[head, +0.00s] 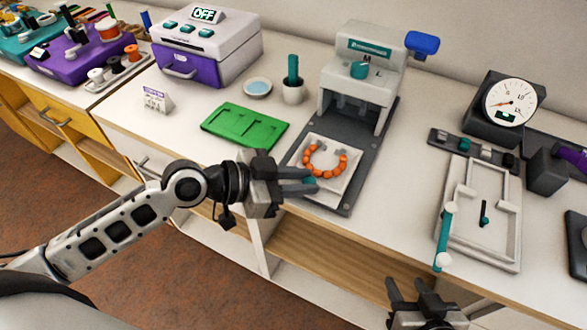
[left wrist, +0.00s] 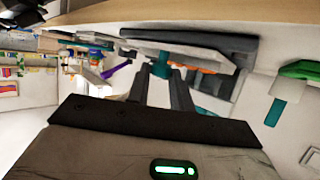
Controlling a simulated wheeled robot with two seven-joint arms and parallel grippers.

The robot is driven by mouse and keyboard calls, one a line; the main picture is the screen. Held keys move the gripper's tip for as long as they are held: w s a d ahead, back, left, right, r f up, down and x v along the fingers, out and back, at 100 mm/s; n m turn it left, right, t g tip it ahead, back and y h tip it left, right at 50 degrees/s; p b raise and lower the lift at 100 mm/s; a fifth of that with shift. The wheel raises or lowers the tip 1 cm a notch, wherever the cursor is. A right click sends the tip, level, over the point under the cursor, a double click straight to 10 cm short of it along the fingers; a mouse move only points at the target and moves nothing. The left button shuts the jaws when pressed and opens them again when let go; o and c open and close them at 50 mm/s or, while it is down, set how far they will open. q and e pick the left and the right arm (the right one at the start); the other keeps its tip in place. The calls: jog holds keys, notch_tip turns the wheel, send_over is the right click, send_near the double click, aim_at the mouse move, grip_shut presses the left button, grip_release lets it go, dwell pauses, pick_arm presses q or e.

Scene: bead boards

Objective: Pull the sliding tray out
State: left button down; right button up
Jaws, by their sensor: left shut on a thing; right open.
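The sliding tray (head: 318,190) is a white square plate on the dark grey base of the press machine (head: 358,75). A ring of orange beads (head: 322,175) lies on it. The tray sits at the front of the base, in front of the press head. My left gripper (head: 302,183) is at its front left edge, shut on a teal knob (left wrist: 162,72), which is mostly hidden by the fingers in the head view. My right gripper (head: 428,292) is open and empty at the bottom, in front of the counter.
A green board (head: 245,127) lies left of the press, with a potted teal item (head: 292,85) behind it. A white frame with a teal lever (head: 480,215) and a dial scale (head: 508,105) stand on the right. A purple-and-white oven box (head: 205,50) is at the back left.

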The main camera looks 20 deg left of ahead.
pick_arm(q)
jog(key=shift+s, duration=0.1)
jog(key=c, duration=1.3)
grip_release()
jog(key=shift+s, duration=0.1)
jog(key=shift+a, duration=0.1)
jog(key=shift+b+v, duration=0.75)
jog(key=shift+v, duration=7.2)
